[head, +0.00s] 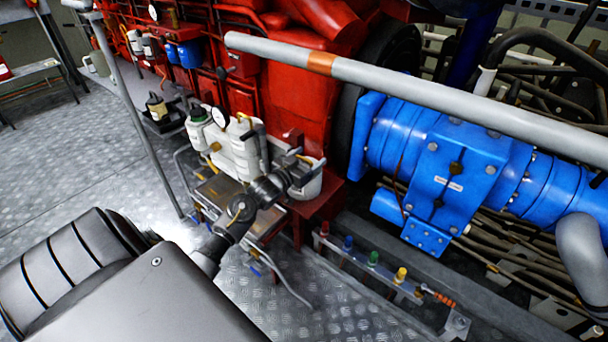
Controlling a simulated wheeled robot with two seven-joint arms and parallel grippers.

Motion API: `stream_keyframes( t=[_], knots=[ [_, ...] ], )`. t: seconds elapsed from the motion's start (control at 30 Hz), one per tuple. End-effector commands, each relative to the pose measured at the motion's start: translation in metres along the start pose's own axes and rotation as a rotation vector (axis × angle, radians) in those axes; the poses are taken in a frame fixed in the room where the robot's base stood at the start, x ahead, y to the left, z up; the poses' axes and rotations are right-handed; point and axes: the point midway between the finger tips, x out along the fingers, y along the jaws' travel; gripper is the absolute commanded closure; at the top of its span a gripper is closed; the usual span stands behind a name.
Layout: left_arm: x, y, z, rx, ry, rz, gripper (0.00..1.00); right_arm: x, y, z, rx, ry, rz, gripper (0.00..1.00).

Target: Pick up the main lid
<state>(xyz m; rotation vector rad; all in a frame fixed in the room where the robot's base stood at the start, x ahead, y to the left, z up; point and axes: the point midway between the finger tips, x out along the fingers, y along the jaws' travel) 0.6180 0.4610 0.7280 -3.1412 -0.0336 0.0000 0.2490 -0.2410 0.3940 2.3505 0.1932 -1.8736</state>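My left arm reaches in from the bottom left, and its dark wrist ends at my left gripper (303,165). The gripper is at the top of a white canister (309,186) beside the red engine. Its fingers are small and dark here, and I cannot tell whether they are open or shut, or touching the canister. I cannot clearly make out the main lid; the gripper and wrist partly cover the canister's top. My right gripper is not in view.
A grey handrail (430,88) crosses above the gripper to the right. A blue cylindrical unit (440,165) lies right of the engine (300,70). Coloured knobs (373,258) line a low rail below. A thin grey post (140,120) stands left. The metal floor (60,150) is clear at left.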

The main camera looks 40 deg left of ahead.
Motion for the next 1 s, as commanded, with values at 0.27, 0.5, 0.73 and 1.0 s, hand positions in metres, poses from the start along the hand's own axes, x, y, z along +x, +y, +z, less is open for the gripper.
stream_keyframes(
  t=[0.27,0.5,0.73,1.0],
  knots=[
    [0.000,0.000,0.000,0.000,0.000,0.000,0.62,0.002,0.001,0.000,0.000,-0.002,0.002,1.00],
    [0.000,0.000,-0.001,0.000,0.002,0.000,0.84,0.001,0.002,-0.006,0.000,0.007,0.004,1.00],
    [0.000,0.000,-0.004,0.001,0.003,0.000,0.84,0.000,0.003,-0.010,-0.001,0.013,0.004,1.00],
    [0.000,0.000,-0.036,0.002,0.006,0.000,0.84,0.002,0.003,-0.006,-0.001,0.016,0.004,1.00]
  ],
)
